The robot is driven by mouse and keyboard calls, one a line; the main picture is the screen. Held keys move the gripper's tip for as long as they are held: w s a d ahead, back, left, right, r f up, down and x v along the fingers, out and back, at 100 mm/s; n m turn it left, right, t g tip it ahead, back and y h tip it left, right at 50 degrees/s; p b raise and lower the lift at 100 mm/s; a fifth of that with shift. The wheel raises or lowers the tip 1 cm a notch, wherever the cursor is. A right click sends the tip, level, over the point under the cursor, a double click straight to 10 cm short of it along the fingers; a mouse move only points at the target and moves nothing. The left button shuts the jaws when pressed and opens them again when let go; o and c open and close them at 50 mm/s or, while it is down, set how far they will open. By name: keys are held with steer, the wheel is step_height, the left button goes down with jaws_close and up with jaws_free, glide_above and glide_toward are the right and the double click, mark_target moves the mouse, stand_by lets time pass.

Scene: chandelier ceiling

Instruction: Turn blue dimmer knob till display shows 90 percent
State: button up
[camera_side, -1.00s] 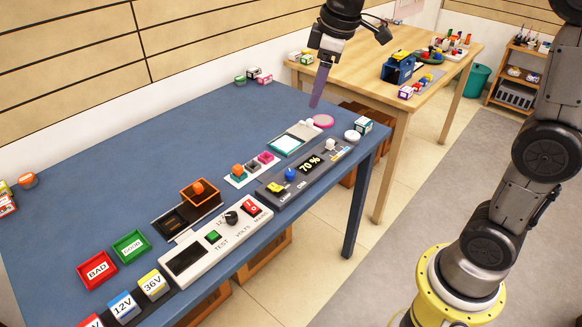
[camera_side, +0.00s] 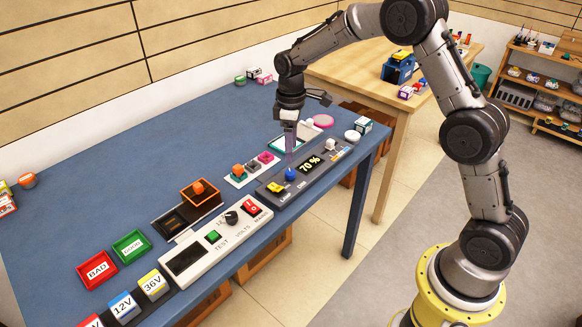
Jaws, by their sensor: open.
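The blue dimmer knob (camera_side: 290,175) stands on a dark control panel (camera_side: 270,197) near the front edge of the blue table. The panel's display (camera_side: 310,164) reads 70 %. A yellow switch (camera_side: 275,187) is left of the knob and a white knob (camera_side: 330,145) is to the right of the display. I cannot tell whether the fingertips touch the knob.
Behind the panel is a white tray with coloured blocks (camera_side: 252,168). A white tester (camera_side: 215,244) with a green button, black dial and red switch is to the left. An orange open box (camera_side: 201,194) stands behind it. The table's middle is clear.

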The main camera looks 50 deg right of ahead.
mark_target(291, 172)
step_height(291, 172, down, 8)
steer(key=shift+r, duration=0.25)
jaws_close()
stand_by(0.4)
